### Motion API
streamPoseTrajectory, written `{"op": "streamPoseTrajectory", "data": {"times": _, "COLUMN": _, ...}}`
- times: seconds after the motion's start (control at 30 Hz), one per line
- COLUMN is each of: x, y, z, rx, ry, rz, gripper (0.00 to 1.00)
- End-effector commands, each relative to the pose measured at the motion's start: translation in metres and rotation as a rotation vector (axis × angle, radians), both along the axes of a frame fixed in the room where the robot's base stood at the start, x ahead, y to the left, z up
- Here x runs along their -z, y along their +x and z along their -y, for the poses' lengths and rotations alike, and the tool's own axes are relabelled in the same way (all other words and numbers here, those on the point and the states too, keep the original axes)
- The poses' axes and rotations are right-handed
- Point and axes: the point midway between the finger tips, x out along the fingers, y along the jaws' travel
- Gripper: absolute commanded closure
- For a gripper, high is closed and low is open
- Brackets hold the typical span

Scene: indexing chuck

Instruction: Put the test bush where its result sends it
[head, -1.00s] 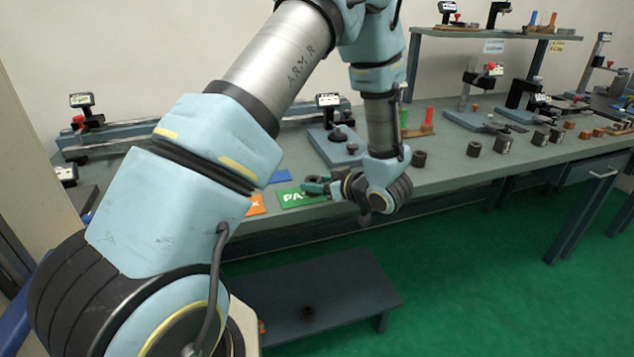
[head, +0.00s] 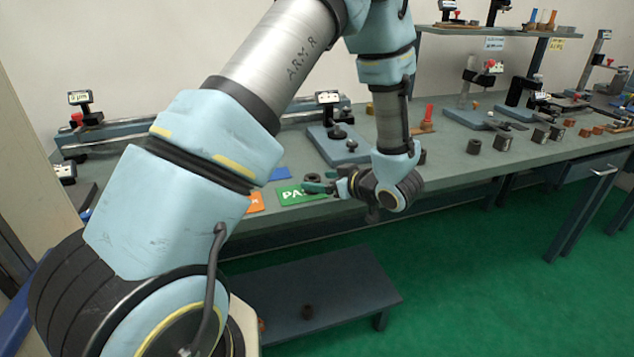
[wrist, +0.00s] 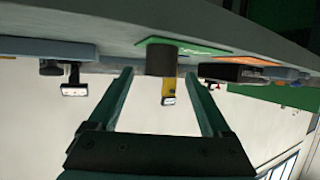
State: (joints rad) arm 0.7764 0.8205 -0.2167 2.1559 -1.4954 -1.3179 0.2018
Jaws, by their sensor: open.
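A dark cylindrical bush (head: 313,178) stands on the green PASS card (head: 290,196) at the bench's front edge. In the wrist view, which looks upside down, the bush (wrist: 161,60) sits centred between the fingertips, with the green card (wrist: 196,47) at its base. My gripper (head: 318,187) is open and level, pointing left at the bench in the head view. Its two green fingers (wrist: 160,75) show clear gaps on both sides of the bush, which is near or just past the tips.
An orange card (head: 255,203) and a blue card (head: 281,173) lie beside the green one. A gauge stand (head: 340,145) with a display stands behind. Several dark bushes (head: 503,143) line the bench to the right.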

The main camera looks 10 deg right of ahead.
Motion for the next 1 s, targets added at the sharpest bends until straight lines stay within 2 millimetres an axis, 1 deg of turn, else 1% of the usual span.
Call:
{"op": "streamPoseTrajectory", "data": {"times": 0.03, "x": -0.002, "y": -0.009, "z": 0.006, "rx": 0.003, "ry": -0.002, "rz": 0.002, "gripper": 0.17}}
{"op": "streamPoseTrajectory", "data": {"times": 0.1, "x": -0.008, "y": -0.021, "z": 0.013, "rx": 0.004, "ry": -0.003, "rz": 0.002, "gripper": 0.17}}
{"op": "streamPoseTrajectory", "data": {"times": 0.33, "x": -0.026, "y": -0.058, "z": 0.034, "rx": 0.003, "ry": -0.001, "rz": 0.000, "gripper": 0.17}}
{"op": "streamPoseTrajectory", "data": {"times": 0.5, "x": -0.034, "y": -0.074, "z": 0.043, "rx": 0.001, "ry": -0.001, "rz": 0.001, "gripper": 0.17}}
{"op": "streamPoseTrajectory", "data": {"times": 0.67, "x": -0.037, "y": -0.079, "z": 0.045, "rx": -0.001, "ry": 0.000, "rz": 0.000, "gripper": 0.17}}
{"op": "streamPoseTrajectory", "data": {"times": 0.77, "x": -0.038, "y": -0.075, "z": 0.045, "rx": 0.005, "ry": -0.011, "rz": -0.003, "gripper": 0.17}}
{"op": "streamPoseTrajectory", "data": {"times": 0.83, "x": -0.040, "y": -0.062, "z": 0.044, "rx": 0.028, "ry": -0.050, "rz": -0.009, "gripper": 0.17}}
{"op": "streamPoseTrajectory", "data": {"times": 0.87, "x": -0.040, "y": -0.054, "z": 0.044, "rx": 0.047, "ry": -0.074, "rz": -0.014, "gripper": 0.17}}
{"op": "streamPoseTrajectory", "data": {"times": 0.97, "x": -0.046, "y": -0.017, "z": 0.042, "rx": 0.146, "ry": -0.187, "rz": -0.051, "gripper": 0.17}}
{"op": "streamPoseTrajectory", "data": {"times": 1.0, "x": -0.049, "y": -0.002, "z": 0.039, "rx": 0.199, "ry": -0.234, "rz": -0.076, "gripper": 0.17}}
